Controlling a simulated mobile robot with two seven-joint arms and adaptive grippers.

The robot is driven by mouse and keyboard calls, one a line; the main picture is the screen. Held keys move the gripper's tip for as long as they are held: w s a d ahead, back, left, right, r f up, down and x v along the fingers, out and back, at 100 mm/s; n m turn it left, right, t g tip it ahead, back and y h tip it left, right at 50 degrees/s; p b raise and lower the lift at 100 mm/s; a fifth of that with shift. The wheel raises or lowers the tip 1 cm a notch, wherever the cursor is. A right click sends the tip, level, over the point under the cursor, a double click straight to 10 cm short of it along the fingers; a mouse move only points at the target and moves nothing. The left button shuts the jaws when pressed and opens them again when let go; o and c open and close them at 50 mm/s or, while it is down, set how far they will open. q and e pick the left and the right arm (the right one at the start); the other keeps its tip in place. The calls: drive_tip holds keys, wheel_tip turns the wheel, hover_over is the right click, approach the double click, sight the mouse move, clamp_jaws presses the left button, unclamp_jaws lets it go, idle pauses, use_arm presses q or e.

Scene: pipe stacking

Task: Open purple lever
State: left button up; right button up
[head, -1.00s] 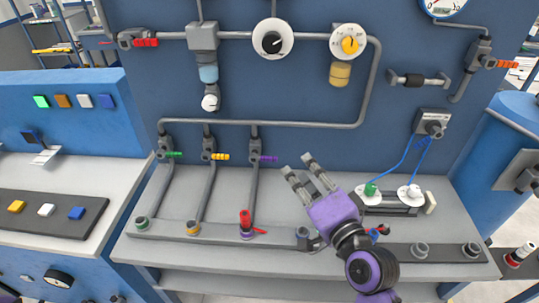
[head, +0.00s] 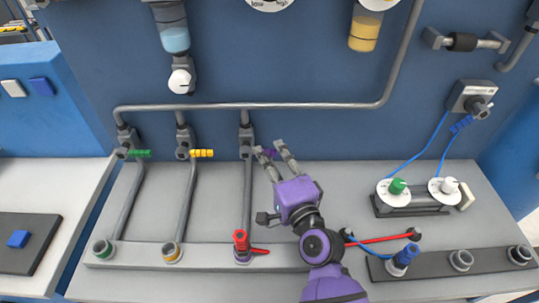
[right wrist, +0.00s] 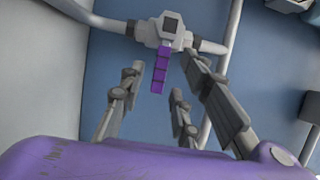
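The purple lever (head: 271,154) sits on a grey valve (head: 246,146) on the third pipe from the left, under the long horizontal pipe. In the right wrist view the lever (right wrist: 160,70) hangs straight below the valve body (right wrist: 164,31). My right gripper (head: 270,151) is open at the lever, its fingers partly hiding it in the head view. In the right wrist view the lever shows between the spread fingertips (right wrist: 159,76), with gaps on both sides. I cannot tell how deep the fingers reach. My left gripper is not in view.
A green lever (head: 139,154) and a yellow lever (head: 202,153) stand on the valves to the left. A red valve piece (head: 241,241) stands on the bench below. Blue cables (head: 425,147) run to a panel at the right.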

drive_tip(key=shift+w+a, duration=0.2)
drive_tip(key=shift+w, duration=0.3)
drive_tip(key=shift+c, duration=0.2)
clamp_jaws()
